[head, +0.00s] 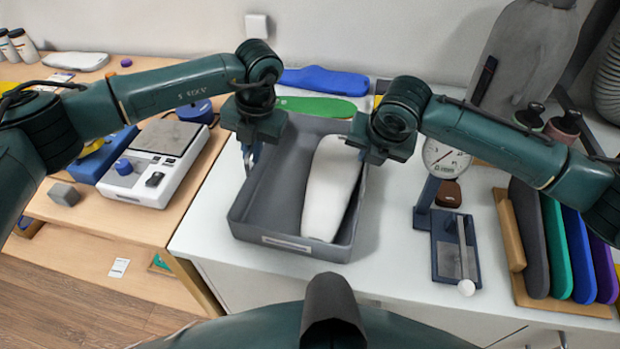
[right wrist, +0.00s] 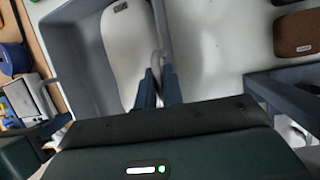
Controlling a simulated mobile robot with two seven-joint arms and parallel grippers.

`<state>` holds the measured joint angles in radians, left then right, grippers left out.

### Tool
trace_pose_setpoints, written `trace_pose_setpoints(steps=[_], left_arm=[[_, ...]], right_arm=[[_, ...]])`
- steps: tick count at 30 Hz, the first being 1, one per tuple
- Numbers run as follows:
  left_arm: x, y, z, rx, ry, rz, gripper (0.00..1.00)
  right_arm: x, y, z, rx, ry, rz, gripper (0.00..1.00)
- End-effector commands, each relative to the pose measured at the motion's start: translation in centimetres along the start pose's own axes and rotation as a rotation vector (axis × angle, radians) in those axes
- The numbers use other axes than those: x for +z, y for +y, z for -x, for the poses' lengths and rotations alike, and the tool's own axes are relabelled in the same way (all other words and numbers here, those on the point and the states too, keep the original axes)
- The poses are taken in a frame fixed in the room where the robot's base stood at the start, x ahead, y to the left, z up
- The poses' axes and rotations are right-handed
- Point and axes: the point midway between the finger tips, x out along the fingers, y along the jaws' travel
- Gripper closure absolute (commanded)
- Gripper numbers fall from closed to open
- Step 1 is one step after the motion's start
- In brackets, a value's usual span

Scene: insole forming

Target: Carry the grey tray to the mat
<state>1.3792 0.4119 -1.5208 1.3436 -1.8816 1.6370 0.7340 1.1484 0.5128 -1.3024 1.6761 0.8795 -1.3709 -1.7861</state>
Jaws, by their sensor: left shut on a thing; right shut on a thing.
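The grey tray (head: 268,200) is on the white worktop, with a white insole-shaped piece (head: 330,190) lying inside along its right side. My left gripper (head: 250,165) points down at the tray's left wall and is shut on it. My right gripper (head: 364,158) is shut on the right wall. In the right wrist view, its fingers (right wrist: 159,84) pinch the rim of the tray (right wrist: 75,62). I cannot tell whether the tray rests on the worktop or is slightly lifted. I cannot make out a mat.
A dial gauge stand (head: 447,210) and a rack of coloured insoles (head: 555,245) stand to the right. A white scale (head: 155,160) is on the wooden table at left. Green (head: 315,106) and blue (head: 325,82) insole shapes lie behind the tray. Some worktop is bare right of the tray.

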Motion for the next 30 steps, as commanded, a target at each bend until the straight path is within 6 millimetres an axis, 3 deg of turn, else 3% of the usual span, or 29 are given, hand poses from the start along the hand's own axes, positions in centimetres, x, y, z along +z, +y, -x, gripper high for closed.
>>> trace_pose_setpoints(steps=[17, 30], left_arm=[[0.1, 0.1, 0.6, -0.001, -0.003, 0.000, 1.00], [0.1, 0.8, 4.3, -0.001, -0.003, 0.000, 1.00]], right_arm=[[0.3, 0.2, 0.6, 0.003, -0.004, -0.001, 1.00], [1.7, 0.9, 4.0, 0.003, -0.003, -0.001, 1.00]])
